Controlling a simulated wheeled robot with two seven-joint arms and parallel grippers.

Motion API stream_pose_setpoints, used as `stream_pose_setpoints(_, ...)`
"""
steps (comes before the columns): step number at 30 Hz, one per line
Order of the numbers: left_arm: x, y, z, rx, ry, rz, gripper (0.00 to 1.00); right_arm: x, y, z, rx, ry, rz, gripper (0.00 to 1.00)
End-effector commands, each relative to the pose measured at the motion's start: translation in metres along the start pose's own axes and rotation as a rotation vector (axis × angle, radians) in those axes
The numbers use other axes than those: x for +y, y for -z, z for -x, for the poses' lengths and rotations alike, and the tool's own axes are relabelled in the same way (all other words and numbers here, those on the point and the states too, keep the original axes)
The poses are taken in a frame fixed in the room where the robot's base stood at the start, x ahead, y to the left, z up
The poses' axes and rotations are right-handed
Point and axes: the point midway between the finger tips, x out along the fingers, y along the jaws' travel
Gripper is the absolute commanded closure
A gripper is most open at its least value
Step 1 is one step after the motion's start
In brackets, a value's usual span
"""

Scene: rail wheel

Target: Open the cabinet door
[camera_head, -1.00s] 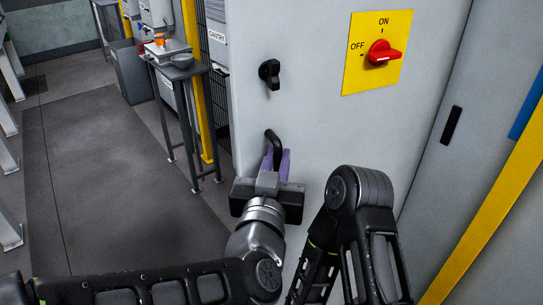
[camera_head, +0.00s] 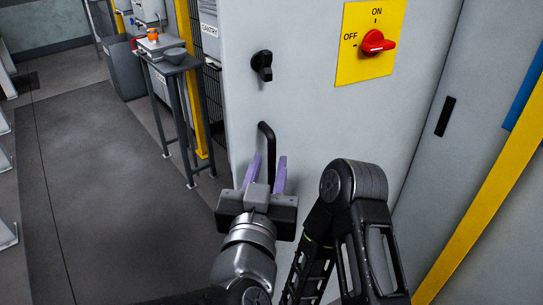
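The grey cabinet door (camera_head: 310,120) fills the middle of the head view and looks closed. Its black bar handle (camera_head: 268,138) stands near the left edge, below a black knob (camera_head: 262,65). My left gripper (camera_head: 268,160) is open, its two purple fingers spread. The handle's lower part shows between the fingers in the picture, with gaps to both. I cannot tell how deep the fingers reach around it. My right gripper is not in view; black arm links of mine show at the lower right.
A yellow panel with a red switch (camera_head: 376,42) is on the cabinet at the upper right. A small grey table (camera_head: 180,62) with an orange object stands left of the cabinet, near a yellow post (camera_head: 188,80). The floor (camera_head: 95,180) at left is clear.

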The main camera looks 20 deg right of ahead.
Motion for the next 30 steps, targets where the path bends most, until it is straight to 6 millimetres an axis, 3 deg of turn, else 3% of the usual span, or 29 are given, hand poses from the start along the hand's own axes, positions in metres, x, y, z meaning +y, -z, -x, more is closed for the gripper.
stream_pose_setpoints(3,0.000,0.000,0.019,0.002,-0.001,0.001,0.71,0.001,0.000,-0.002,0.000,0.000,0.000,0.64)
stream_pose_setpoints(7,0.000,0.000,0.030,0.002,0.000,0.000,0.71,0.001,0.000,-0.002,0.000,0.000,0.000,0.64)
stream_pose_setpoints(25,0.002,-0.002,0.031,-0.006,-0.007,0.037,0.71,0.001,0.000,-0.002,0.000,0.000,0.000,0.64)
stream_pose_setpoints(29,0.025,-0.007,0.032,-0.030,-0.107,0.129,0.71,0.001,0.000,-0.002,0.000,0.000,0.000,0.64)
stream_pose_setpoints(30,0.037,-0.021,0.031,-0.064,-0.161,0.155,0.71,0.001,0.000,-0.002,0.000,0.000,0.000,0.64)
